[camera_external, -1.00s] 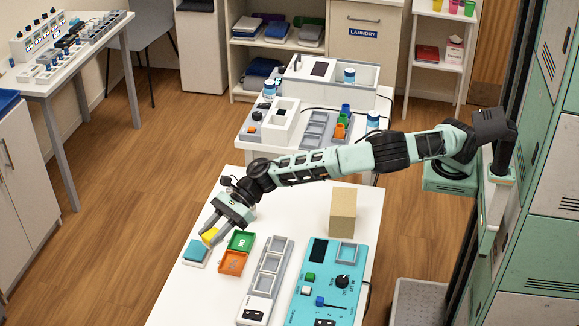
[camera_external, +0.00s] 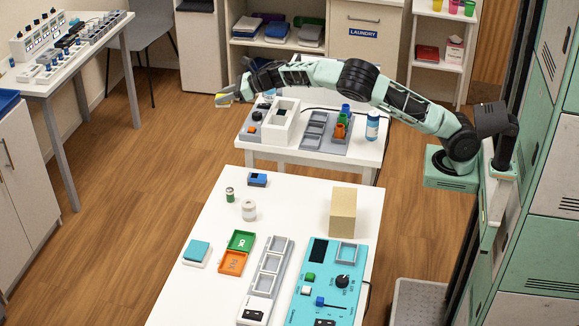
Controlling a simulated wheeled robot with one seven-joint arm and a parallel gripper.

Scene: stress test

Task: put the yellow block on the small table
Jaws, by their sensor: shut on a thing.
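My gripper (camera_external: 224,98) is raised at the upper middle left, with the arm reaching across from the right. It is shut on the yellow block (camera_external: 222,104), which shows as a small patch at the fingertips. The block is held in the air, over floor in the picture, left of the smaller white table (camera_external: 350,159) behind the front table. That smaller table carries several devices, and my arm hides part of its back. I cannot tell for certain that this is the small table meant.
The front table (camera_external: 215,220) holds a teal button (camera_external: 197,250), green and orange boxes (camera_external: 232,262), a grey tray (camera_external: 266,280), a teal panel (camera_external: 325,285) and a tan block (camera_external: 342,212). Another table (camera_external: 82,75) with devices stands at the far left. Wood floor lies between.

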